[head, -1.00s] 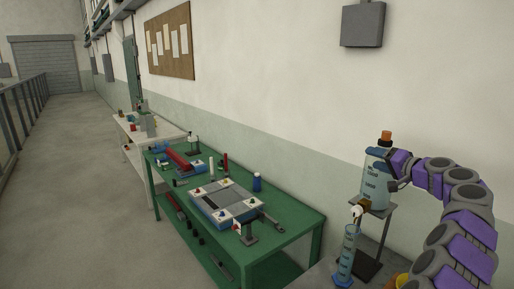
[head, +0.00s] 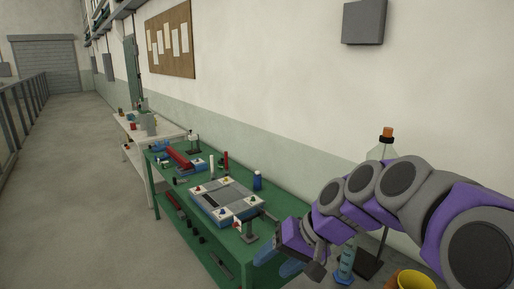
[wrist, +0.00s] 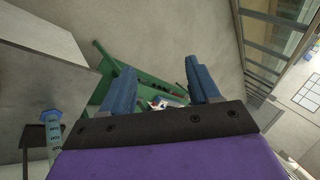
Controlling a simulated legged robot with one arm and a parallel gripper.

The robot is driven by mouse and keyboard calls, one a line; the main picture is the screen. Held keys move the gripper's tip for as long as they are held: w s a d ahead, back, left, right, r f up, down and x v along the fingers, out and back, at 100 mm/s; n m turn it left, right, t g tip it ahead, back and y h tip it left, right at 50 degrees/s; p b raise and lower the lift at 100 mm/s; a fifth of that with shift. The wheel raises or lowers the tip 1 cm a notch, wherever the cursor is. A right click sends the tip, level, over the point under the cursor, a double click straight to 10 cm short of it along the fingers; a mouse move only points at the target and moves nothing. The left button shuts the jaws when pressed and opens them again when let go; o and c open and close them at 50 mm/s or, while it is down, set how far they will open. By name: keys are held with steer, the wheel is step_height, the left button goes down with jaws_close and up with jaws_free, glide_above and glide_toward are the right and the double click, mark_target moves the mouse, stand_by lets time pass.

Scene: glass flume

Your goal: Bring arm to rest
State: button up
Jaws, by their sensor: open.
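My gripper (head: 276,262) is at the lower middle of the head view, at the end of my purple and grey arm, near the front right corner of the green bench. In the wrist view its two blue fingers stand wide apart with nothing between them (wrist: 161,84). My arm is bent and reaches across the right side of the head view. It hides most of a clear bottle with an orange cap (head: 386,134) and part of its stand.
A blue graduated cylinder (head: 345,262) stands just right of my gripper; it also shows in the wrist view (wrist: 53,130). A yellow cup (head: 414,281) is at the bottom right. The green bench (head: 283,217) holds several items. The walkway floor (head: 75,190) is clear.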

steer(key=s+d+f+g+h, duration=0.1)
steer(key=s+d+f+h, duration=0.1)
steer(key=s, duration=0.7)
steer(key=s+d+f+g+h, duration=0.1)
steer(key=s+d+f+h, duration=0.1)
steer(key=s+d+f, duration=0.2)
steer(key=s+d+f+g+h, duration=0.1)
steer(key=s+d+f+h, duration=0.2)
steer(key=s+f, duration=0.4)
steer(key=s+d, duration=0.1)
steer(key=s, duration=0.6)
steer(key=shift+s+f+g+b, duration=0.2)
steer(key=shift+f+g+b, duration=0.2)
steer(key=shift+o, duration=0.4)
steer(key=shift+w, duration=0.1)
stand_by(2.2)
